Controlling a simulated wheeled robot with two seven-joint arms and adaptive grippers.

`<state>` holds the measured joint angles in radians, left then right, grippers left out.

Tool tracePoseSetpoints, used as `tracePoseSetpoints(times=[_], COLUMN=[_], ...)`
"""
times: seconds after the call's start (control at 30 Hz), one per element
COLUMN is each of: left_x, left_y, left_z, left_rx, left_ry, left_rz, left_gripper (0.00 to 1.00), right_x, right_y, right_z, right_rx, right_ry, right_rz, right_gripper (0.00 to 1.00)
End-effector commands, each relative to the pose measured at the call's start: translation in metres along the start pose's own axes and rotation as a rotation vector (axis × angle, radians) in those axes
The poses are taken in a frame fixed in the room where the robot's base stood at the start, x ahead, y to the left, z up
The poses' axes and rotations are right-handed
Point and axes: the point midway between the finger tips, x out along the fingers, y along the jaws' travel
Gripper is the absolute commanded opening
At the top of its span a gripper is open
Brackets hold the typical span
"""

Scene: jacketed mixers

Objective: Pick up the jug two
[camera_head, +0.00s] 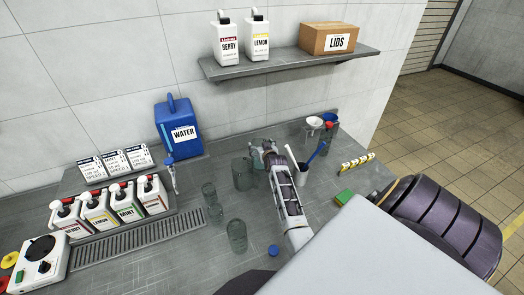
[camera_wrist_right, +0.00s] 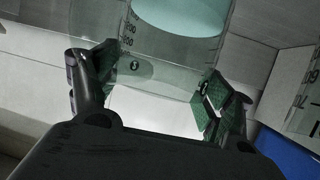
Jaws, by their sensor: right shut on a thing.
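A clear grey-tinted jug (camera_head: 242,174) stands upright or nearly so on the grey counter, behind two smaller clear vessels. My right gripper (camera_head: 257,158) reaches in from the front and is at the jug's right side. In the right wrist view the clear graduated jug (camera_wrist_right: 150,75) lies between the green-padded fingers, and the gripper (camera_wrist_right: 155,88) is shut on it. A small round black mark shows on its wall, but I cannot read its number. I cannot tell whether the jug's base touches the counter. My left gripper is not in view.
Two clear vessels (camera_head: 210,203) (camera_head: 237,236) stand in front. A blue water container (camera_head: 179,122) stands behind, with bottles (camera_head: 97,210) to the left.

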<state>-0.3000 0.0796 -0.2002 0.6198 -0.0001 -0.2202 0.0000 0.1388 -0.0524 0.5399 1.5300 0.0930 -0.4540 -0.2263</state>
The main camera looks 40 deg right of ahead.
Motion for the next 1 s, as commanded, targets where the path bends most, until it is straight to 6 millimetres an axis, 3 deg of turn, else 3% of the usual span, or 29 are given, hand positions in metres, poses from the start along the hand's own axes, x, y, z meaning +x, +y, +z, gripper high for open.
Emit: tracePoseSetpoints(times=[0.47, 1.0], left_x=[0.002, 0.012], left_y=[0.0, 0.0], left_z=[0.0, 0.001], left_rx=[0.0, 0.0], left_ry=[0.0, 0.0], left_rz=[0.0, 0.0], left_gripper=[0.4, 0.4], right_x=[-0.005, -0.032], right_y=[0.0, 0.0], right_z=[-0.016, -0.079], right_rx=[0.001, -0.001], right_ry=[0.006, 0.007], right_rz=[0.0, 0.001], right_gripper=[0.41, 0.41])
